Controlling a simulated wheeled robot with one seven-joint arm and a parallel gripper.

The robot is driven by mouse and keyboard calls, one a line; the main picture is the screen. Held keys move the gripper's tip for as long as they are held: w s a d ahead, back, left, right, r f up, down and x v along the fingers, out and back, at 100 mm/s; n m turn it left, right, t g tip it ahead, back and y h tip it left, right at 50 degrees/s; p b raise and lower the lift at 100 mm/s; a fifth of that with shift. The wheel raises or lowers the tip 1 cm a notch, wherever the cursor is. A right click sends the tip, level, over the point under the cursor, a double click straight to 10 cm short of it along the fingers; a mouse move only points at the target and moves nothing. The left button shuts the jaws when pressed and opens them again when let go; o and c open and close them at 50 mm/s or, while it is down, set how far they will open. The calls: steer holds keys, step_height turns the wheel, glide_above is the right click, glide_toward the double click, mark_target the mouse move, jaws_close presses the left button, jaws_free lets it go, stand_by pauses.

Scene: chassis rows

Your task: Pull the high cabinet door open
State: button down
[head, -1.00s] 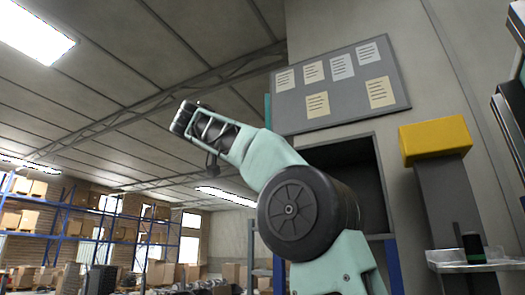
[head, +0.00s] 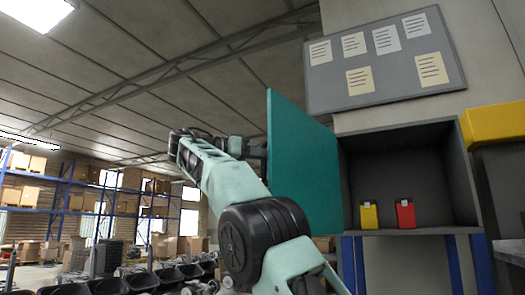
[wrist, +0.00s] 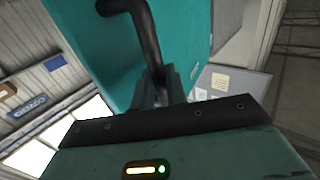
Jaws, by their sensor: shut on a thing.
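The teal cabinet door (head: 302,155) stands swung wide open at the left of the grey cabinet (head: 395,150) in the head view. The door also fills the upper middle of the wrist view (wrist: 90,45). Its dark bar handle (wrist: 148,38) shows in the wrist view, and my gripper (wrist: 160,88) is shut on the handle's lower end. In the head view my gripper (head: 262,150) is at the door's outer face, and the arm partly hides the grip.
A yellow box (head: 368,214) and a red box (head: 405,212) stand inside the cabinet. A grey notice board (head: 385,60) hangs above it. A yellow block (head: 495,123) is at the right. Blue racks with cartons (head: 40,190) stand far left.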

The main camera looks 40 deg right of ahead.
steer(key=shift+w, duration=0.15)
steer(key=shift+d, duration=0.1)
steer(key=c, duration=1.5)
jaws_free()
steer(key=shift+d, duration=0.1)
steer(key=p+v, duration=1.2)
steer(key=v, duration=0.5)
steer(key=shift+a, duration=0.2)
steer(key=shift+w, duration=0.1)
